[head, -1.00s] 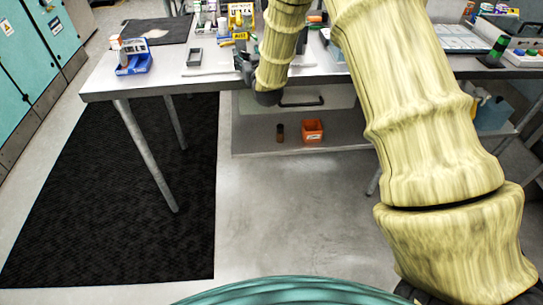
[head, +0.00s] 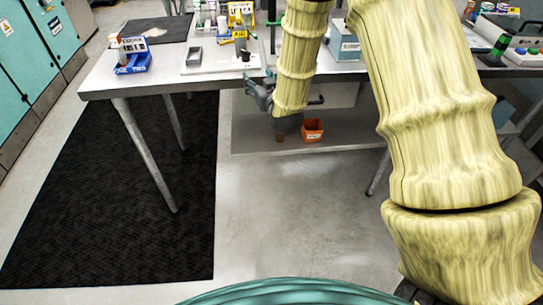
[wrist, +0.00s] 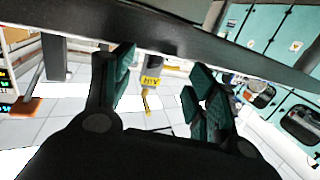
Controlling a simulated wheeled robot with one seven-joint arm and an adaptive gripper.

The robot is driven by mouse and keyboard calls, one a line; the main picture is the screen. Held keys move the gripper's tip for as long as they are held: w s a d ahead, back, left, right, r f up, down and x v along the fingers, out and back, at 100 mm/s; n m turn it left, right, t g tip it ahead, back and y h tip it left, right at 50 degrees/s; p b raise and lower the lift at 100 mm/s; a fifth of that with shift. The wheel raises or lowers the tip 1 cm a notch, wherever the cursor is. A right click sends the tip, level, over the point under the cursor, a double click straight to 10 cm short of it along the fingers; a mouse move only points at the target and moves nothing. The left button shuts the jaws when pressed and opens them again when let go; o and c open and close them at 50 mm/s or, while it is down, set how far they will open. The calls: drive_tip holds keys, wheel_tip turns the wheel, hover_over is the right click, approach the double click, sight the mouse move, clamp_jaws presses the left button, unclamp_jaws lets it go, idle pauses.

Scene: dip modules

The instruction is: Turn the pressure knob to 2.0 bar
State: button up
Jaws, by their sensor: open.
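A small black upright part (head: 245,56), which looks like a knob, stands on a white plate (head: 215,68) near the table's front edge. It is too small to read any pressure mark or setting. A yellow label (head: 239,35) stands just behind it. My gripper (head: 258,92) is at the table's front edge, in front of and slightly right of the black part, apart from it. In the wrist view my gripper (wrist: 160,78) has its dark green fingers spread with nothing held.
The grey table edge (wrist: 150,32) crosses the wrist view close to the fingers. An orange box (head: 312,130) is on the lower shelf. The floor in front is clear.

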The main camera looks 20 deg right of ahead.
drive_tip(key=s+a+f+g+p, duration=0.1)
drive_tip(key=s+f+g+p, duration=0.2)
drive_tip(key=s+f+g, duration=0.4)
drive_tip(key=s+f, duration=0.8)
drive_tip(key=f, duration=0.4)
drive_tip(key=shift+s+a+f+p, duration=0.15)
drive_tip(key=shift+s+a+p, duration=0.15)
drive_tip(key=shift+a+p, duration=0.1)
